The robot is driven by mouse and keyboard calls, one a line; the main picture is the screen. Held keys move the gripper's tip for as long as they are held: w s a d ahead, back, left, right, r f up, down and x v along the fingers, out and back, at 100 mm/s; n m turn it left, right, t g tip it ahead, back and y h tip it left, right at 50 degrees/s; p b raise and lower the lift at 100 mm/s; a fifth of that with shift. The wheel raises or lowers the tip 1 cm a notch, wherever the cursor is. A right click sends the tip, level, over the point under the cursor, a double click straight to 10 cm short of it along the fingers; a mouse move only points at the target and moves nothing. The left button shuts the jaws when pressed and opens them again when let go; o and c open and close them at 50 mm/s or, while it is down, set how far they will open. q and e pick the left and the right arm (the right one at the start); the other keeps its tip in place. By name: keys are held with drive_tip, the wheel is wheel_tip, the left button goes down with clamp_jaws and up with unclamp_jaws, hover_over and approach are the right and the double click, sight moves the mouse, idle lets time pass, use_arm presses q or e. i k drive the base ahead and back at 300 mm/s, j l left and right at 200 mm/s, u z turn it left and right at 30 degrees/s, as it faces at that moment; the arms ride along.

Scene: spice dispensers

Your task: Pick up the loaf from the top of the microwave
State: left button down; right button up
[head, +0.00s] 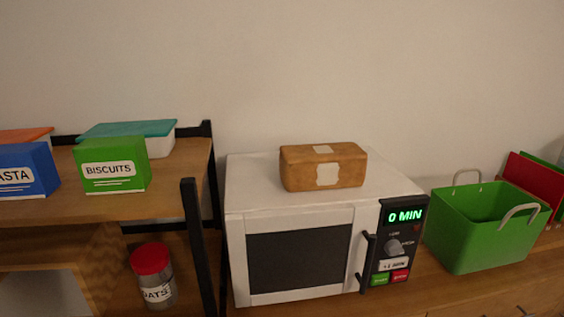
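The brown loaf (350,172) with pale labels on its front and top lies on top of the white microwave (243,195), near the middle of its top face. The microwave stands on a wooden counter with its door shut, and its display reads 0 MIN. Neither of my grippers shows in the head view, so I cannot see whether either is open or shut.
A green basket (470,238) with pale handles stands right of the microwave. On the left, a black-framed wooden shelf (185,178) holds a green biscuits box (115,155), a blue pasta box (25,160) and lidded containers. A red-lidded oats jar (152,260) stands below.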

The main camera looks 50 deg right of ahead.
sight(307, 167)
drive_tip(key=z, duration=1.7)
drive_tip(key=i+l+u, duration=0.1)
drive_tip(key=l, duration=0.4)
drive_tip(key=i+l+u, duration=0.1)
drive_tip(key=l, duration=0.35)
drive_tip(key=i+l+u, duration=0.1)
drive_tip(key=l, duration=0.4)
drive_tip(key=i+l, duration=0.15)
drive_tip(key=l, duration=0.35)
drive_tip(key=u, duration=0.05)
